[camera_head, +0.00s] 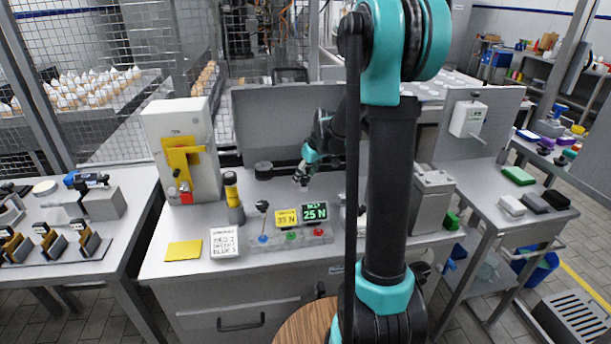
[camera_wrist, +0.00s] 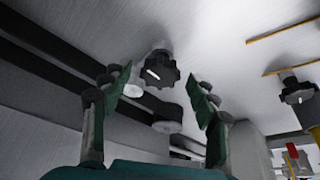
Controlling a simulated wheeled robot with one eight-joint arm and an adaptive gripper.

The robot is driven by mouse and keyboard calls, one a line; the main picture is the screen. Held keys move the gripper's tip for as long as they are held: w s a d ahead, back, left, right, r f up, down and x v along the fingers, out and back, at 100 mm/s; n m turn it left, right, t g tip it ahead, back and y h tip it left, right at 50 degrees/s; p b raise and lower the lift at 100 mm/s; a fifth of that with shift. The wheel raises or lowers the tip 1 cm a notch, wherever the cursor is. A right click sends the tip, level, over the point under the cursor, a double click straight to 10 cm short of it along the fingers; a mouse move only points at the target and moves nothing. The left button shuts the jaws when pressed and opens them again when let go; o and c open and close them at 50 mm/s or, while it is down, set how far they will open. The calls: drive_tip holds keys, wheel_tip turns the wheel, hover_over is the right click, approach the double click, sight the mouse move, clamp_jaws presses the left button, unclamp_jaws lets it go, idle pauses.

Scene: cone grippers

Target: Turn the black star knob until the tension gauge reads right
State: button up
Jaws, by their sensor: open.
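In the wrist view a black star knob (camera_wrist: 160,70) with a white pointer mark sits on a pale panel, between and beyond my open fingers. My gripper (camera_wrist: 161,85) is empty, and its green fingers show no contact with the knob. In the head view my gripper (camera_head: 302,178) is small, above the back of the bench and in front of the upright grey panel. A dark display with green digits (camera_head: 314,212) appears to read 25 N. A yellow display or card (camera_head: 286,218) beside it appears to read 35 N. I cannot make out the knob in the head view.
A second black star knob (camera_wrist: 297,92) is at the right of the wrist view, near yellow lines on the panel. My arm hides part of the bench.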

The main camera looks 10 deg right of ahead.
drive_tip(key=c, duration=1.2)
drive_tip(key=shift+o, duration=0.2)
drive_tip(key=shift+m, duration=0.3)
drive_tip(key=m, duration=0.1)
drive_tip(key=m+h, duration=0.1)
drive_tip(key=m, duration=0.1)
drive_tip(key=m+h, duration=0.1)
drive_tip(key=m, duration=0.1)
drive_tip(key=shift+s+a+t, duration=0.1)
drive_tip(key=shift+a+t, duration=0.2)
drive_tip(key=shift+t, duration=0.1)
drive_tip(key=m+h, duration=0.2)
drive_tip(key=m, duration=0.4)
drive_tip(key=shift+a, duration=0.15)
drive_tip(key=shift+h, duration=0.3)
drive_tip(key=o, duration=1.2)
drive_tip(key=shift+c, duration=0.2)
